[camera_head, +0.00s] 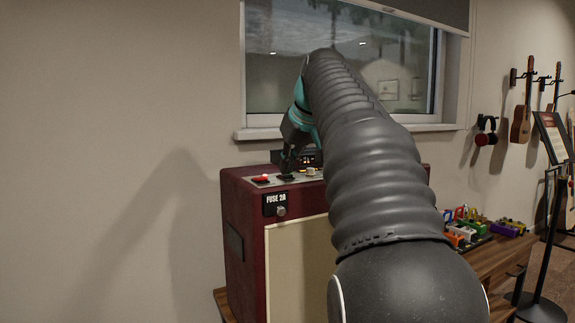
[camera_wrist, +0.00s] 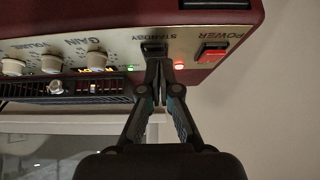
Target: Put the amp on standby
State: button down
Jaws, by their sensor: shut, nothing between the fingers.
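The dark red amp (camera_head: 240,245) stands below the window, with its control panel on top. In the wrist view the panel (camera_wrist: 115,45) appears upside down. Its STANDBY rocker switch (camera_wrist: 154,49) is black and partly hidden by my fingertips; its position cannot be told. The red POWER switch (camera_wrist: 212,51) is beside it and also shows in the head view (camera_head: 262,180). A red light (camera_wrist: 179,66) and a green light (camera_wrist: 130,68) glow on either side of my fingers. My gripper (camera_wrist: 158,66) is shut and empty, with its tips at the STANDBY switch, apparently touching it.
White knobs (camera_wrist: 51,63) line the panel, near a small amber-lit display (camera_wrist: 95,70). The window sill (camera_head: 262,133) is close behind the amp. Colourful pedals (camera_head: 466,230) sit on the wooden bench (camera_head: 500,256) to the right. The wall at left is bare.

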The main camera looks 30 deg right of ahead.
jog(key=f+t+b, duration=0.1)
jog(key=b, duration=0.1)
jog(key=shift+s+b, duration=0.15)
jog(key=shift+b, duration=0.25)
jog(key=shift+r+p, duration=0.2)
jog(key=shift+p, duration=0.1)
jog(key=shift+w+r+p, duration=0.35)
jog(key=shift+w+p, duration=0.4)
jog(key=shift+p, duration=0.15)
jog(key=shift+r, duration=0.1)
